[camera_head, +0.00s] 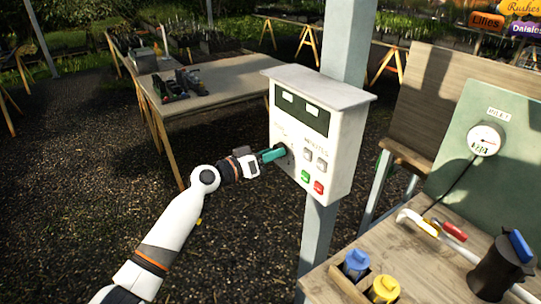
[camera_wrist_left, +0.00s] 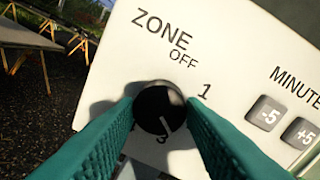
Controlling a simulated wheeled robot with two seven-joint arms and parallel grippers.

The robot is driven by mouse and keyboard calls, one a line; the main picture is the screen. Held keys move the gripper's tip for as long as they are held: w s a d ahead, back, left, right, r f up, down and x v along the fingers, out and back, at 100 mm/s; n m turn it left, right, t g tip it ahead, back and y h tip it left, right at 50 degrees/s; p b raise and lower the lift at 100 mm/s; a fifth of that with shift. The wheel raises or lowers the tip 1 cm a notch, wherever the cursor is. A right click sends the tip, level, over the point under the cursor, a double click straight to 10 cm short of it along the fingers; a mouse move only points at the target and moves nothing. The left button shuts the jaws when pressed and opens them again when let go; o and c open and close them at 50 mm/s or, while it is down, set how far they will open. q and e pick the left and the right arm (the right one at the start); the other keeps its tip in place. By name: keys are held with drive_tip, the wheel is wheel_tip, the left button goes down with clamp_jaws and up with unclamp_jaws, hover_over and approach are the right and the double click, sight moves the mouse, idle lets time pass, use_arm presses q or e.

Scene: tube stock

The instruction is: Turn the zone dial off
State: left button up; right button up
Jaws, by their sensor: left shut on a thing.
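The zone dial (camera_wrist_left: 158,109) is a round black knob with a pale pointer line on the white control box (camera_head: 312,135). In the left wrist view, OFF is printed above it, 1 to its upper right, and a partly covered figure below it. The pointer line slants down and slightly right, away from OFF. My left gripper (camera_head: 279,154) reaches the box's front face from the left. Its teal fingers (camera_wrist_left: 160,112) are shut on the dial, one on each side. In the head view the fingers and glare mostly hide the dial. My right gripper does not show.
Minute buttons (camera_wrist_left: 268,113) sit right of the dial; green (camera_head: 305,176) and red (camera_head: 318,187) buttons sit below. The box hangs on a grey post (camera_head: 317,240). A wooden bench (camera_head: 385,245) with blue- and yellow-topped items stands at the lower right.

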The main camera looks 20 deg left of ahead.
use_arm(q)
drive_tip(key=shift+a+n+g+h+p, duration=0.1)
drive_tip(key=shift+n+g+h+p, duration=0.25)
drive_tip(key=shift+n+p, duration=3.85)
drive_tip(key=shift+n+g+h+p, duration=0.35)
drive_tip(key=shift+n+p, duration=0.25)
drive_tip(key=shift+n, duration=7.2)
drive_tip(key=o, duration=1)
drive_tip(key=shift+w, duration=0.1)
